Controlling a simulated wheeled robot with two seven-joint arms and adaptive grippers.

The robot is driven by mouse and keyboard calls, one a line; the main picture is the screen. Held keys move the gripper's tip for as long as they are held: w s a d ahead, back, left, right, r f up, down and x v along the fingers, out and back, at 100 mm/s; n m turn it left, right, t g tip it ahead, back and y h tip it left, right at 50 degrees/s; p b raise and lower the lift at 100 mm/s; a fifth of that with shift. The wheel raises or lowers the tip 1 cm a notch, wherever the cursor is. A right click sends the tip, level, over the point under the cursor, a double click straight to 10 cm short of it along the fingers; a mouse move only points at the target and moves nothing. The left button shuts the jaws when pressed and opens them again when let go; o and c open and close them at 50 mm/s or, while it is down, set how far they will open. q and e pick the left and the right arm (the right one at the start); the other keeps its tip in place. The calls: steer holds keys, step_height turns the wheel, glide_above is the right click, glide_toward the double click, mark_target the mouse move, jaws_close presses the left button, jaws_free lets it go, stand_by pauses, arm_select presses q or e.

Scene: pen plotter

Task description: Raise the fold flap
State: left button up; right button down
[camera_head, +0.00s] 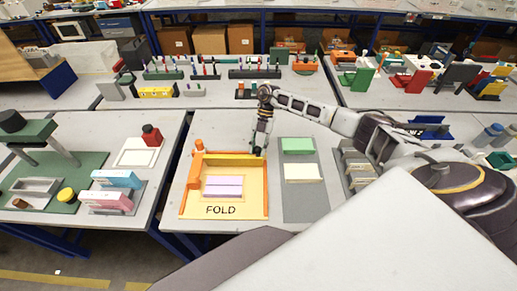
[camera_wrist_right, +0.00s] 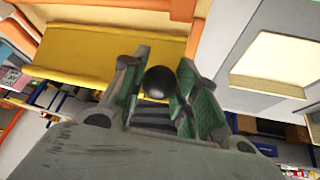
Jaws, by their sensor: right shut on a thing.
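The fold station (camera_head: 232,210), a pale orange board marked FOLD with orange side rails, lies on the middle table. A lilac sheet or pad (camera_head: 222,187) rests on it. The yellow fold flap (camera_head: 226,160) runs across the board's back edge and fills the upper left of the wrist view (camera_wrist_right: 105,55). My right gripper (camera_head: 258,151) is at the flap's right end. In the wrist view its green-padded fingers are shut on a black ball knob (camera_wrist_right: 160,80). How the knob joins the flap is hidden. My left gripper is not in view.
Right of the board, a grey mat (camera_head: 305,208) carries a green block (camera_head: 297,145) and a cream pad (camera_head: 303,172). An orange post (camera_head: 197,150) stands at the board's back left. My right arm spans the table's right side. The left table holds a green press (camera_head: 30,135).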

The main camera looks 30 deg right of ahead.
steer(key=shift+s+a+f, duration=0.15)
steer(key=shift+s+f, duration=0.05)
steer(key=shift+f, duration=0.4)
steer(key=c, duration=1.5)
jaws_free()
steer(key=o, duration=0.4)
steer(key=shift+w, duration=0.5)
steer(key=shift+s+r, duration=0.2)
steer(key=shift+r, duration=0.05)
steer(key=shift+w+d+r, duration=0.35)
steer(key=shift+r, duration=0.15)
steer(key=v, duration=1)
steer(key=shift+w+r, duration=0.15)
steer(key=shift+r, duration=0.05)
steer(key=shift+c, duration=0.2)
